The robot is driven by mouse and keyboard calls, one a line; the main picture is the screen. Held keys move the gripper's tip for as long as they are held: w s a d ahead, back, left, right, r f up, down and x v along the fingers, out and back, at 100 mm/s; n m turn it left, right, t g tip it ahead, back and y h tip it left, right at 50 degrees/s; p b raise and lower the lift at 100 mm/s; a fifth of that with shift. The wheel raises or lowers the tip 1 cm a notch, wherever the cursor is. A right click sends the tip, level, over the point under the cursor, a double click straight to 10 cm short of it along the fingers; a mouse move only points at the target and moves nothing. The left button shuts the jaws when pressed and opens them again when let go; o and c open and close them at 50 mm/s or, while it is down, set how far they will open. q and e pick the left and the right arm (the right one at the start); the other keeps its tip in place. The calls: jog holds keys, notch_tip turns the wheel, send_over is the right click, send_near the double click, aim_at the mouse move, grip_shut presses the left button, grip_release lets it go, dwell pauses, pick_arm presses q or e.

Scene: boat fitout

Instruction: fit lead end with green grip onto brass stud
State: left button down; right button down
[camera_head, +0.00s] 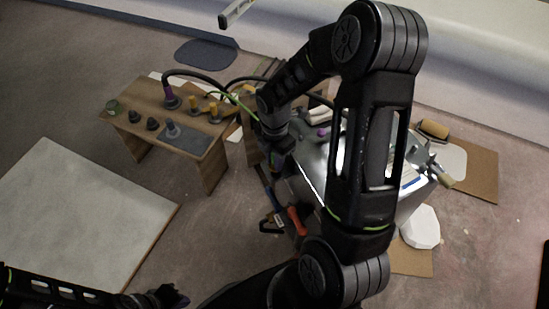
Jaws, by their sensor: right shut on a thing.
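My right gripper (275,155) points down at the right end of the wooden bench, partly hidden by its own arm. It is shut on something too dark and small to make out. A thin green line (238,104) and dark cables run towards it. I cannot make out a lead end with a green grip.
The wooden bench (150,92) also carries dark knobs (152,124), a grey mat (187,138) and a small green pot (112,107). Red-handled tools (297,221) lie below my right gripper. A shiny metal case stands behind my right arm. A pale board (75,215) covers the left floor.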

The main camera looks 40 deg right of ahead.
jog(key=shift+f, duration=0.1)
dwell(0.3)
jog(key=c, duration=1.1)
grip_release()
jog(key=o, duration=0.5)
notch_tip(320, 180, up, 8)
jog(key=p, duration=0.7)
jog(key=shift+r, duration=0.25)
